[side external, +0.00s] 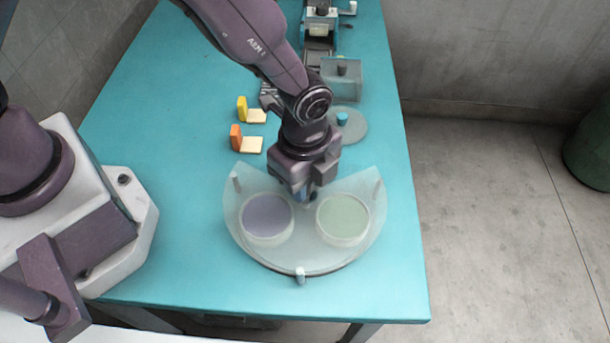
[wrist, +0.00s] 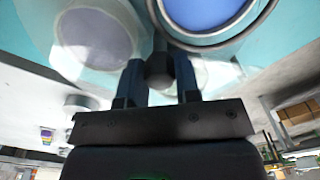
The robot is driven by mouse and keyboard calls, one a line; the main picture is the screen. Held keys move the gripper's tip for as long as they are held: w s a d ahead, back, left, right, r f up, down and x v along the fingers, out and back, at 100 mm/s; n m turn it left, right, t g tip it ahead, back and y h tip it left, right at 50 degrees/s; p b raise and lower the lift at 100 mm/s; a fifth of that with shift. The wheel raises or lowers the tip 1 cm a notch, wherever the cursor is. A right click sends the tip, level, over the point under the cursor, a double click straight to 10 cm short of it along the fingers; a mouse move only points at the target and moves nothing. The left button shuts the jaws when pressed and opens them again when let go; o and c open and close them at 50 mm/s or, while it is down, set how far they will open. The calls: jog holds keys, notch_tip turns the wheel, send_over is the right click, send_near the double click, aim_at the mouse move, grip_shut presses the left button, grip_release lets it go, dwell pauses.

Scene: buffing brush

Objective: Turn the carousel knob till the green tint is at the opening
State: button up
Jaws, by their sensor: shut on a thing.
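The carousel (side external: 300,262) stands near the table's front edge under a frosted, see-through cover. A pale green tint (side external: 343,216) lies under the cover at front right. A greyish purple tint (side external: 266,216) lies under it at front left; a purple disc also shows through the cover in the wrist view (wrist: 95,38). A vivid blue tint (wrist: 205,10) in a metal ring shows uncovered at the top of the wrist view; my arm hides that side in the side view. My gripper (side external: 308,194) points down at the carousel's middle, its fingers (wrist: 158,80) shut on the dark knob (wrist: 159,66).
Behind the carousel are a grey disc with a teal peg (side external: 343,119), a grey box (side external: 342,80) and a machine (side external: 320,22). An orange block (side external: 236,138) and a yellow block (side external: 242,109), each by a cream pad, stand left. The table's left side is clear.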

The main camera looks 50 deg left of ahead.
jog(key=n, duration=1.8)
jog(key=shift+n, duration=0.4)
jog(key=n, duration=0.4)
jog(key=shift+n, duration=0.4)
jog(key=o, duration=0.9)
